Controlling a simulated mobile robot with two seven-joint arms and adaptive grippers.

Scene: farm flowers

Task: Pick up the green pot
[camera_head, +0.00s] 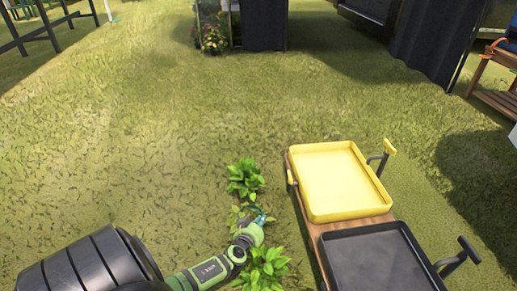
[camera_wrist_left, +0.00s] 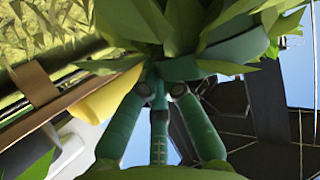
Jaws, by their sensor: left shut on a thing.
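My left gripper (camera_head: 258,221) is beside the left edge of the cart, among leafy green plants. In the left wrist view its teal fingers (camera_wrist_left: 160,88) are shut on a green pot (camera_wrist_left: 236,50). Broad green leaves (camera_wrist_left: 165,22) rise from the pot and cover much of it. In the head view the held plant's leaves (camera_head: 240,215) show just left of the gripper, and the pot itself is mostly hidden there. My right gripper is not in view.
A wooden cart holds a yellow tray (camera_head: 338,180) and a black tray (camera_head: 375,262), with handles on its right side. One leafy plant (camera_head: 244,178) stands ahead of the gripper and another (camera_head: 265,268) nearer me. Open grass (camera_head: 130,140) lies to the left.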

